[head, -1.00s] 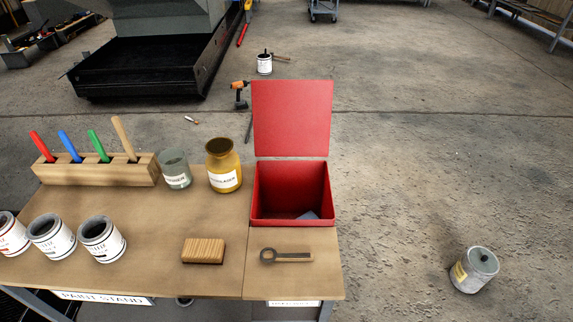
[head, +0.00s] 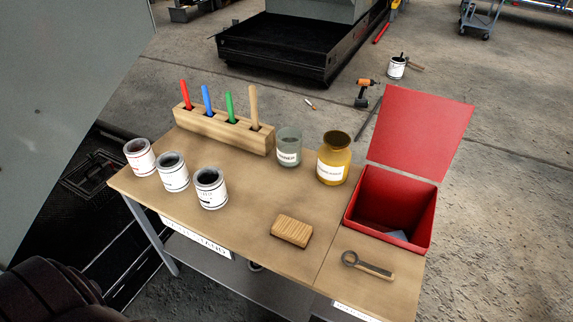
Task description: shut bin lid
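The red bin (head: 392,212) stands at the right end of the wooden table in the head view. Its red lid (head: 420,134) is open and stands up at the back edge, leaning slightly back. A grey piece (head: 397,235) lies inside on the bin floor. Neither of my grippers is in view. A dark rounded part, which seems to be mine, shows at the lower left corner.
On the table (head: 250,198) are a wooden block (head: 291,231), a wrench-like tool (head: 367,265), an amber jar (head: 333,160), a glass jar (head: 289,147), paint cans (head: 210,188) and a holder with coloured handles (head: 222,131). Floor right of the bin is clear.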

